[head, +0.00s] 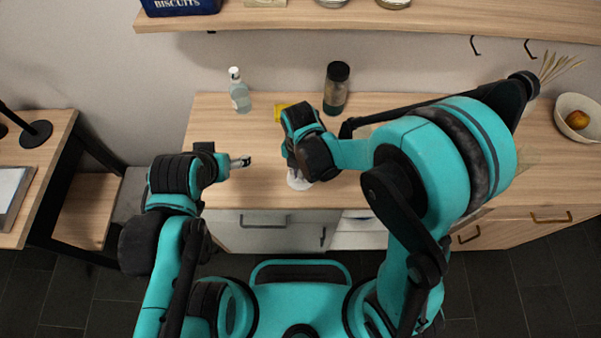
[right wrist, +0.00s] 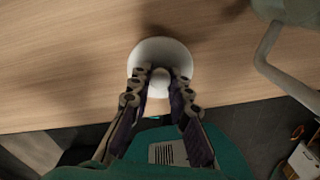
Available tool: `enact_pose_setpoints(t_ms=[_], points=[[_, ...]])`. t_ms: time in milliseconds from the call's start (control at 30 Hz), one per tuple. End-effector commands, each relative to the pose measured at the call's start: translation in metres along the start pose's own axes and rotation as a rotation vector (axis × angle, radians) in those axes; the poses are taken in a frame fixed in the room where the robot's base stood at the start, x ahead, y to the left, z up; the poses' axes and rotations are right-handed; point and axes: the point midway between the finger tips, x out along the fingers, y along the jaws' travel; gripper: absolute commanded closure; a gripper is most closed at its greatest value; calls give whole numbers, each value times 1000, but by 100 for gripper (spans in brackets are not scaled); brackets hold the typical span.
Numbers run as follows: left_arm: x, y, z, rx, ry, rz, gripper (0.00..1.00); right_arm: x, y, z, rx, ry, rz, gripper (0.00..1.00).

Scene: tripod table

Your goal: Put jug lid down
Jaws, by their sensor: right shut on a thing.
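The white round jug lid (right wrist: 160,52) with a knob is between the fingers of my right gripper (right wrist: 160,80) in the right wrist view. The fingers are shut on the knob. In the head view a white part of the lid (head: 298,183) shows below my right gripper, near the counter's front edge. I cannot tell whether the lid touches the wood. A pale jug (right wrist: 285,10) with a handle shows in part at the upper right of the right wrist view. My left gripper (head: 246,161) hangs empty over the counter's left part; its finger gap is unclear.
On the counter (head: 215,130) stand a clear bottle (head: 239,92) and a dark-topped shaker (head: 336,88) at the back. A yellow item (head: 282,109) is partly hidden by my right arm. A bowl (head: 580,118) with fruit is far right. The counter's left part is mostly clear.

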Motion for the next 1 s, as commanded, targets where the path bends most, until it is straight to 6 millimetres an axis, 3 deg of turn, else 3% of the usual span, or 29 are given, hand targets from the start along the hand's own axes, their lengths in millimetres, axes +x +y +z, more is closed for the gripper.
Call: enact_pose_setpoints(t_ms=[300, 333, 400, 767, 1000], points=[[3, 0, 2, 0, 0, 0, 20, 3, 0, 0, 0, 0, 0, 100], [2, 0, 1, 0, 0, 0, 20, 2, 0, 0, 0, 0, 0, 74], [2, 0, 1, 0, 0, 0, 20, 2, 0, 0, 0, 0, 0, 61], [-2, 0, -2, 0, 0, 0, 20, -3, 0, 0, 0, 0, 0, 61], [-15, 0, -11, 0, 0, 0, 20, -47, 0, 0, 0, 0, 0, 61]])
